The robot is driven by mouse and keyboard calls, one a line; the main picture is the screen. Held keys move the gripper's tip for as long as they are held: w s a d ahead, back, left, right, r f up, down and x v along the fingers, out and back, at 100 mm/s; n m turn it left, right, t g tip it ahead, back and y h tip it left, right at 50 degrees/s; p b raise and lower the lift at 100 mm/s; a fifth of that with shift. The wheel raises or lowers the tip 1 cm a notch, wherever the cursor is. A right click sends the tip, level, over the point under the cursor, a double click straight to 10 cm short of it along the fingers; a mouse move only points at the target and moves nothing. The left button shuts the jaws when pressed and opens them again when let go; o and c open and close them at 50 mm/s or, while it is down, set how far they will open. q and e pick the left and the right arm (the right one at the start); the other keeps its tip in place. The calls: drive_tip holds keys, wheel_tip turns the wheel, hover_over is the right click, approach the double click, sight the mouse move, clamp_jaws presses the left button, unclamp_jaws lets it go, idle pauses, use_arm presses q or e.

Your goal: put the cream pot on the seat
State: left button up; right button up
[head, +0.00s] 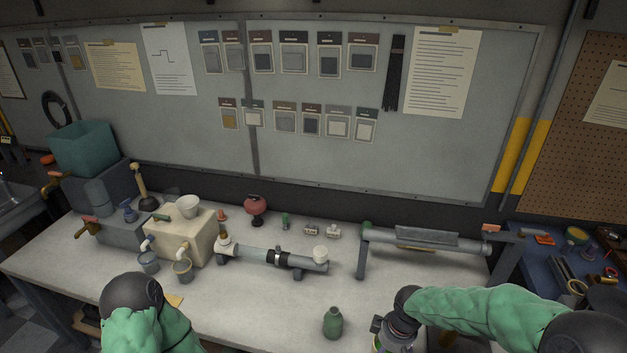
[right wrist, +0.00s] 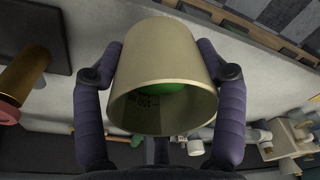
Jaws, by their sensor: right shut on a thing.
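The cream pot (right wrist: 160,60) is held between the two purple-padded fingers of my right gripper (right wrist: 166,66) in the right wrist view. Its wide mouth faces the camera, and something green with dark marks shows inside. In the head view my right gripper (head: 392,334) is at the bottom edge, above the front right of the bench, partly cut off; the pot is not clearly visible there. My left arm comes in at the bottom left of the head view, but its gripper is out of frame. I cannot tell which part is the seat.
A green bottle (head: 333,322) stands near the bench front, left of my right gripper. A cream box (head: 180,235) carries a white bowl (head: 187,206). A raised pipe stand (head: 425,241) is behind my right arm.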

drive_tip(key=m, duration=0.3)
drive_tip(key=w+a+m, duration=0.1)
drive_tip(key=shift+w+f+m+h, duration=0.1)
drive_tip(key=shift+f+m+h, duration=0.15)
drive_tip(key=shift+m+h, duration=0.05)
drive_tip(key=shift+w+a+f+m, duration=0.1)
drive_tip(key=shift+w+m, duration=0.1)
drive_tip(key=shift+m, duration=0.55)
drive_tip(key=shift+w+a+f+m, duration=0.1)
drive_tip(key=shift+w+m, duration=0.1)
drive_tip(key=shift+m, duration=0.55)
